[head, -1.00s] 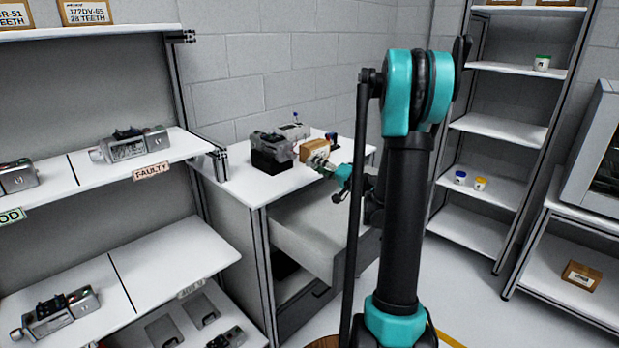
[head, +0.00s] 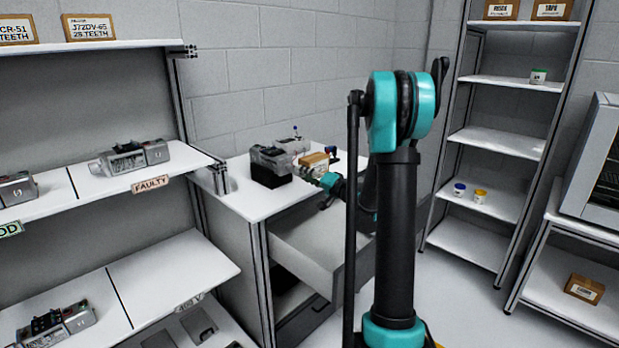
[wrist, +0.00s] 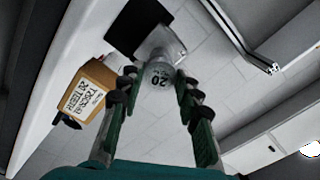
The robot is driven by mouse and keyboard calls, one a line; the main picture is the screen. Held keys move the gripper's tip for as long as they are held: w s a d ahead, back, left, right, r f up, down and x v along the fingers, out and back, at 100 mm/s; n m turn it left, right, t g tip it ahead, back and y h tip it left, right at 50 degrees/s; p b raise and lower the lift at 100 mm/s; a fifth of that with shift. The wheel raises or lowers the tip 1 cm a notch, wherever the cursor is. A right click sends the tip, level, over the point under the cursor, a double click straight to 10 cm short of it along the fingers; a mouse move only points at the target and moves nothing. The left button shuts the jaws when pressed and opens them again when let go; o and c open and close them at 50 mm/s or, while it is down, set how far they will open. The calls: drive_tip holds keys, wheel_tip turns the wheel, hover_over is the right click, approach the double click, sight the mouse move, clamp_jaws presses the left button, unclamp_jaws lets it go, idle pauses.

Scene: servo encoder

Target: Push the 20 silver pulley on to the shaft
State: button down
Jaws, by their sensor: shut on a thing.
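The silver pulley (wrist: 160,75), marked 20, sits between my fingertips in the wrist view. My gripper (wrist: 158,84) is shut on it. Directly beyond the pulley is the grey servo encoder unit (wrist: 162,47), on a black block (wrist: 135,25). The pulley lines up with the end of this unit; the shaft is hidden, so I cannot tell how far the pulley sits on it. In the head view, the unit (head: 272,155) stands on the table, with my gripper (head: 312,177) at its right; the pulley is too small to make out.
A cardboard box (wrist: 88,92) labelled 20 teeth stands close to my gripper's left in the wrist view. A drawer (head: 310,240) is open below the tabletop (head: 235,190). Shelves (head: 150,185) with other units stand at the left.

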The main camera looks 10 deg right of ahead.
drive_tip(key=shift+w+a, duration=0.25)
drive_tip(key=shift+w, duration=0.15)
drive_tip(key=shift+w+a, duration=0.3)
drive_tip(key=shift+w, duration=0.05)
drive_tip(key=c, duration=1)
unclamp_jaws()
drive_tip(key=shift+o, duration=1.1)
drive_tip(key=shift+v, duration=1.55)
